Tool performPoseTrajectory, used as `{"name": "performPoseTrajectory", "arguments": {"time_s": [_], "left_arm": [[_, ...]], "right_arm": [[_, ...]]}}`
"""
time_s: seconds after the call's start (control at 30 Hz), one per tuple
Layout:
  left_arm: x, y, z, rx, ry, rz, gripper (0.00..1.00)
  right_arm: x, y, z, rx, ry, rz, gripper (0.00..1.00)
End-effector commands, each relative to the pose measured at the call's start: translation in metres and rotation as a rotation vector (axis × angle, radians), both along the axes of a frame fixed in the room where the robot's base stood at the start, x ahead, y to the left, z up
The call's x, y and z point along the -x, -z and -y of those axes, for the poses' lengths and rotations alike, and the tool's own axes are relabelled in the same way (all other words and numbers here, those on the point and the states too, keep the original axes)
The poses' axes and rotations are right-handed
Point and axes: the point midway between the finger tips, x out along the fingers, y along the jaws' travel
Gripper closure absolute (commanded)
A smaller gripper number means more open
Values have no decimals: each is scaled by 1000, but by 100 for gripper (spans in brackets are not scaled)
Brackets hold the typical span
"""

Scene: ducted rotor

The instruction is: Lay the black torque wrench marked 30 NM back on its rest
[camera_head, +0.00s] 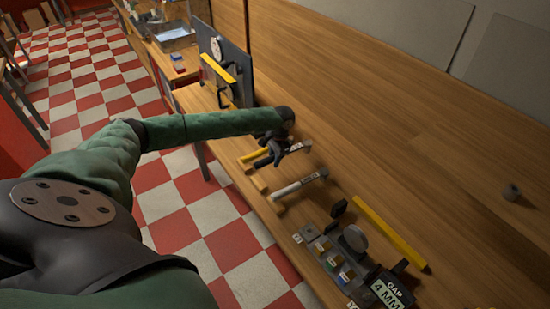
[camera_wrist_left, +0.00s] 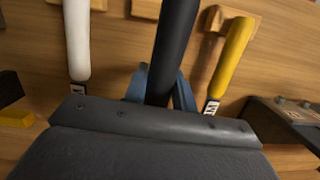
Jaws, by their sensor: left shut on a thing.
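My left gripper (camera_head: 277,146) is over the workbench, among the torque wrenches. In the left wrist view its blue fingers (camera_wrist_left: 161,88) are shut on the black handle of a torque wrench (camera_wrist_left: 176,32). The handle runs away from the gripper, between a white-handled wrench (camera_wrist_left: 77,40) and a yellow-handled wrench (camera_wrist_left: 232,50). Behind it, a wooden rest block (camera_wrist_left: 146,9) shows at the top edge. The 30 NM marking is not visible. Whether the black wrench touches its rest, I cannot tell. My right gripper is out of view.
The white-handled wrench (camera_head: 298,184) and yellow-handled wrench (camera_head: 253,154) lie close on either side. A long yellow bar (camera_head: 392,234) and a "GAP 4 MM" sign (camera_head: 388,291) are nearer. A dark upright panel (camera_head: 232,72) stands beyond. The bench's right side is mostly clear.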

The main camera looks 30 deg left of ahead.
Motion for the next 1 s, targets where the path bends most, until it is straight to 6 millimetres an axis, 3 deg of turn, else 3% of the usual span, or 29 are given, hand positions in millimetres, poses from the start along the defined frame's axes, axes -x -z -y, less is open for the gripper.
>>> {"name": "performPoseTrajectory", "arguments": {"time_s": [0.6,1.0], "left_arm": [[0,50,0,0,-1,1,100],[-1,55,0,1,0,2,100]], "right_arm": [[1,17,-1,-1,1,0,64],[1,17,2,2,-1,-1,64]]}}
